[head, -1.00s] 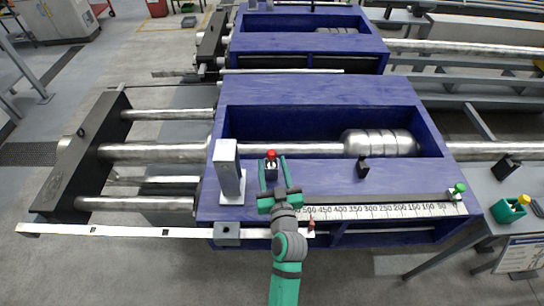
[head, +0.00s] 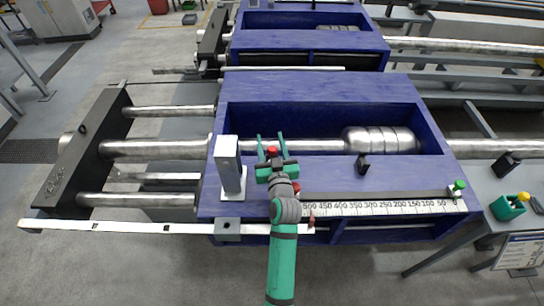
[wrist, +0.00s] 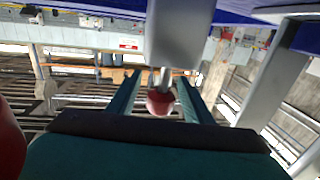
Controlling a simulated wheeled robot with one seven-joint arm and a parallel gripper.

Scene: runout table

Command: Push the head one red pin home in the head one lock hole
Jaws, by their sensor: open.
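The red pin (head: 272,151) shows as a round red knob at the head one block, on the front deck of the near blue frame. In the wrist view the red knob (wrist: 160,102) hangs on a short bright shank that meets a grey block (wrist: 180,30). Some shank shows between knob and block. The hole is hidden. My gripper (head: 270,136) is open. Its two green fingers lie on either side of the knob, with gaps to it, and also show in the wrist view (wrist: 160,95).
A tall grey post (head: 229,165) stands just left of my gripper. A second red round thing (head: 296,187) is beside my wrist. A scale (head: 385,208) runs along the front edge, with a green-topped pin (head: 458,187) at its right.

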